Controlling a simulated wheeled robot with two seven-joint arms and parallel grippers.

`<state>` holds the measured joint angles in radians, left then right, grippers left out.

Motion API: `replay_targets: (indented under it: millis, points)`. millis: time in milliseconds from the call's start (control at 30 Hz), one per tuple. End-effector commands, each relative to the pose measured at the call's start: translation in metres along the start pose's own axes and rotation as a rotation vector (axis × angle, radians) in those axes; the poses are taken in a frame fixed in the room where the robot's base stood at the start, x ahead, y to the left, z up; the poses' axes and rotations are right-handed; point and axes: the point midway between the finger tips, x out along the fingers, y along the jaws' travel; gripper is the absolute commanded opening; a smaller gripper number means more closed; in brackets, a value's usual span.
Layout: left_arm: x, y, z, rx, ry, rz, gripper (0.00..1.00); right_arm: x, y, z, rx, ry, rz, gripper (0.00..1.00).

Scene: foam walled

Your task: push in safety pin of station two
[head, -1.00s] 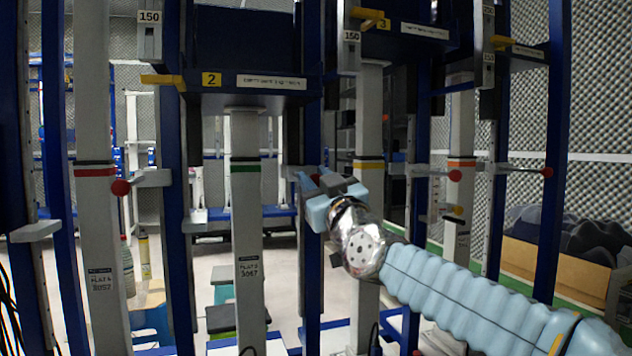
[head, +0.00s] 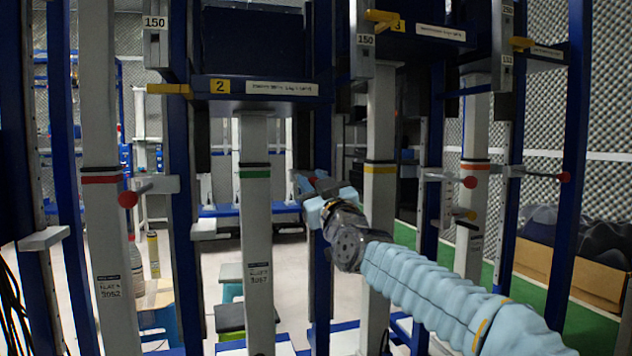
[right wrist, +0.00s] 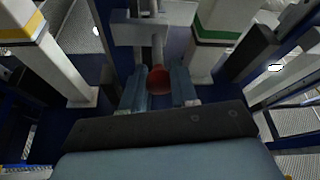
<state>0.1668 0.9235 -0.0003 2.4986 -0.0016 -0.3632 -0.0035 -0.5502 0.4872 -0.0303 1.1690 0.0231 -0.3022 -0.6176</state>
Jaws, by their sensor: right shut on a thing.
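Station two carries a yellow "2" label (head: 218,86) on its dark crossbeam, above a white column with a green band (head: 255,172). My right gripper (head: 316,186) is at the blue post right of this column. In the right wrist view the gripper (right wrist: 158,88) has its two fingers either side of the red ball knob (right wrist: 158,80) of a safety pin. The pin's rod runs from the knob into a pale bracket (right wrist: 128,33). In the head view the gripper mostly hides this pin, so its depth is hard to judge. My left gripper is out of view.
Neighbouring pins with red knobs show at the left (head: 127,199) and right (head: 470,182). A yellow-banded column (head: 380,166) stands close right of my gripper. Yellow levers (head: 170,89) jut out above. Stools (head: 231,318) stand on the floor behind.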

Motion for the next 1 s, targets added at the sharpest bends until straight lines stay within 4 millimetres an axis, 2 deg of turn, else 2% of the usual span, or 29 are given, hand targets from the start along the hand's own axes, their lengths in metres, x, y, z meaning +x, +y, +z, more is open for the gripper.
replay_targets:
  millis: [67,100,233,500,633,767,1000]
  points:
    - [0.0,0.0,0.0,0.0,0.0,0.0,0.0,0.001,0.001,0.0,-0.001,0.001,0.003,0.0]
    - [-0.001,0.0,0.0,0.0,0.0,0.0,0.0,0.001,0.002,0.0,-0.001,0.002,0.003,0.33]
    - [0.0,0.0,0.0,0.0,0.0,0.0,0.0,0.0,0.001,0.0,-0.001,0.001,0.003,0.53]
    - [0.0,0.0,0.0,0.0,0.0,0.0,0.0,0.0,0.001,0.0,-0.001,0.001,0.002,0.54]
    - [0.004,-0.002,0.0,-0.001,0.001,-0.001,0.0,-0.008,0.0,0.001,-0.001,0.001,0.002,0.54]
    - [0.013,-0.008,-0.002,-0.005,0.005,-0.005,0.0,-0.032,0.0,0.003,-0.001,0.001,0.002,0.54]
    - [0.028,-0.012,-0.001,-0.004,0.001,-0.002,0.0,-0.092,0.001,0.002,0.0,0.002,0.002,0.54]
